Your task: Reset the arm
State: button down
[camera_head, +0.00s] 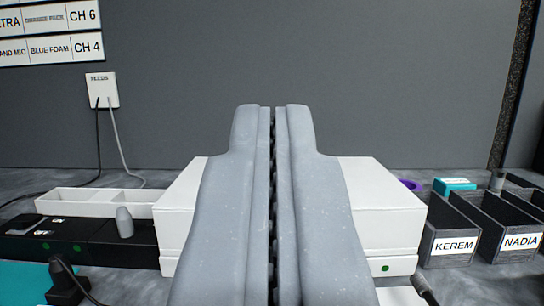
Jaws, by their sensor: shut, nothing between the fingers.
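My gripper (271,112) stands upright in the middle of the camera view. Its two grey fingers are closed together with only a thin dark seam between them. Nothing is held between them. The fingertips show against the plain grey wall. The fingers hide the middle of a white box (385,205) behind them.
Dark bins labelled KEREM (455,247) and NADIA (519,242) stand at the right. A white divided tray (95,203) and a black device (110,245) are at the left. Two cables hang from a white wall plate (102,90).

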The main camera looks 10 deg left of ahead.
jog(key=shift+s, duration=0.1)
jog(key=d+r+m+g+h, duration=0.1)
jog(key=d+r+g+h, duration=0.25)
jog(key=r, duration=0.75)
jog(key=s+d+r+m+g, duration=0.1)
jog(key=s+d+r+g, duration=0.2)
jog(key=s+r, duration=0.6)
notch_tip(320, 180, up, 14)
jog(key=s+p, duration=0.1)
jog(key=p, duration=1.3)
jog(key=shift+s, duration=0.25)
jog(key=shift+f, duration=0.1)
